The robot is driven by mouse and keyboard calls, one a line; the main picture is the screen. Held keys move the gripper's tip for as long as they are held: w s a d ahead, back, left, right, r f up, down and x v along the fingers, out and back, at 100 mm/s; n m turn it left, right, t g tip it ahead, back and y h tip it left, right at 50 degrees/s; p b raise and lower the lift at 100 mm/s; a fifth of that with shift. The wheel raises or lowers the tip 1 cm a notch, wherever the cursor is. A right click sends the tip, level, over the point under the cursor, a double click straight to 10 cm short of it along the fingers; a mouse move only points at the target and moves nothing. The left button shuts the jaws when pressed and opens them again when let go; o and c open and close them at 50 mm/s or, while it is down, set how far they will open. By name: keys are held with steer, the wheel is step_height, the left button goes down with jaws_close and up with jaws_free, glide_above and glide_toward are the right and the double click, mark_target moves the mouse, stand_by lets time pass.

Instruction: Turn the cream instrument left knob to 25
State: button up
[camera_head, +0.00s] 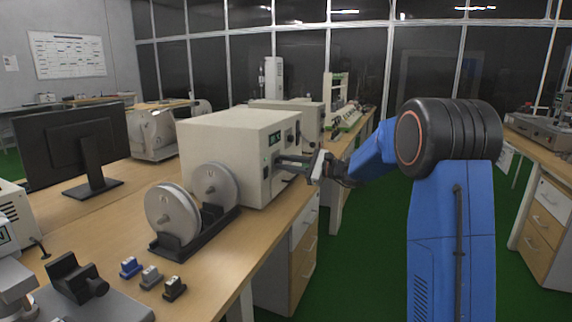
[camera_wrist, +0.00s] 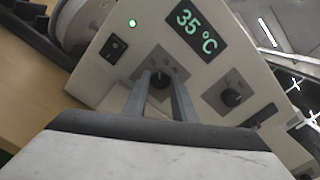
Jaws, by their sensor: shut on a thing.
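The cream instrument (camera_head: 228,150) stands on the wooden bench, its control face turned toward my arm. In the wrist view its front panel (camera_wrist: 118,62) is tilted, with a green display (camera_wrist: 197,32) reading 35 °C. The left knob (camera_wrist: 159,80) is black and round and sits between the two fingers of my gripper (camera_wrist: 160,84), which is shut on it. The right knob (camera_wrist: 232,97) is apart from the fingers. In the head view my gripper (camera_head: 280,163) reaches the panel from the right; the left knob is hidden there.
A black rocker switch (camera_wrist: 113,47) and a lit green lamp (camera_wrist: 132,23) are on the panel. A stand with two grey reels (camera_head: 172,215) is in front of the instrument. Small blocks (camera_head: 150,276) lie near the bench's front. A monitor (camera_head: 75,145) stands left. Green floor is open below my arm.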

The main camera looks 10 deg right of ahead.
steer(key=shift+f+n, duration=0.1)
steer(key=shift+n, duration=2.1)
steer(key=o, duration=1)
steer(key=shift+s, duration=0.1)
steer(key=shift+o, duration=0.2)
steer(key=shift+d, duration=0.1)
steer(key=v, duration=1.7)
steer(key=shift+s+d, duration=0.1)
